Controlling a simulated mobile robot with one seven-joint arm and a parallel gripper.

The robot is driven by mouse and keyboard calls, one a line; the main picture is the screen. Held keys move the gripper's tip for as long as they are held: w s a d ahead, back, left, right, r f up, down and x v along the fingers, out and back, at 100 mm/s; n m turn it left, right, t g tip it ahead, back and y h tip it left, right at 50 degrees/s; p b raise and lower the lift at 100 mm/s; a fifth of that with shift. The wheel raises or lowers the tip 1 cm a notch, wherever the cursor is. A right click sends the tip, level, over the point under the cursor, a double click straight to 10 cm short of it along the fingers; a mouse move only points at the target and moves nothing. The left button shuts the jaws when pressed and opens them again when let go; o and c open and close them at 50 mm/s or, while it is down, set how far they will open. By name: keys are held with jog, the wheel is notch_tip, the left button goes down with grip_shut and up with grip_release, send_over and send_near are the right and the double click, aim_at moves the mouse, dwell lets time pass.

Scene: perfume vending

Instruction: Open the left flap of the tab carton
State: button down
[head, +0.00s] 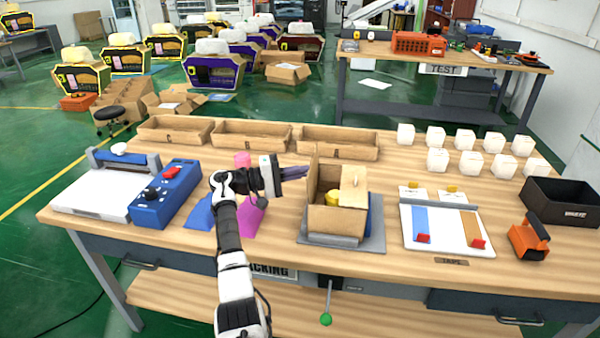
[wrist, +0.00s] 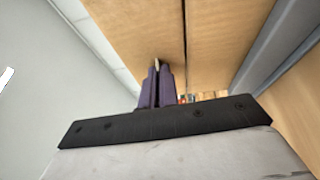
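The tab carton (head: 333,220) is a brown cardboard box on a grey plate (head: 365,244), with its top open and a yellow object (head: 332,197) partly visible inside. Its left flap (head: 313,164) stands up along the left side. A flap on the right (head: 353,188) also stands up. My gripper (head: 305,172) comes in from the left, its purple fingers level with the left flap and close to it. In the wrist view the fingers (wrist: 156,75) are together, with cardboard panels ahead. I cannot tell whether the tips touch the flap.
Cardboard trays (head: 337,143) line the back of the table. White cubes (head: 437,159) stand at the back right. A white board with blue and brown strips (head: 447,228) lies right of the carton. A blue control box (head: 165,196) and pink and blue pieces are to the left.

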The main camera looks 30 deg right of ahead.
jog(key=c, duration=1.6)
grip_release()
jog(key=shift+c, duration=0.2)
jog(key=b+v, duration=0.4)
jog(key=v, duration=0.9)
jog(key=shift+a, duration=0.4)
jog(key=shift+w, duration=0.15)
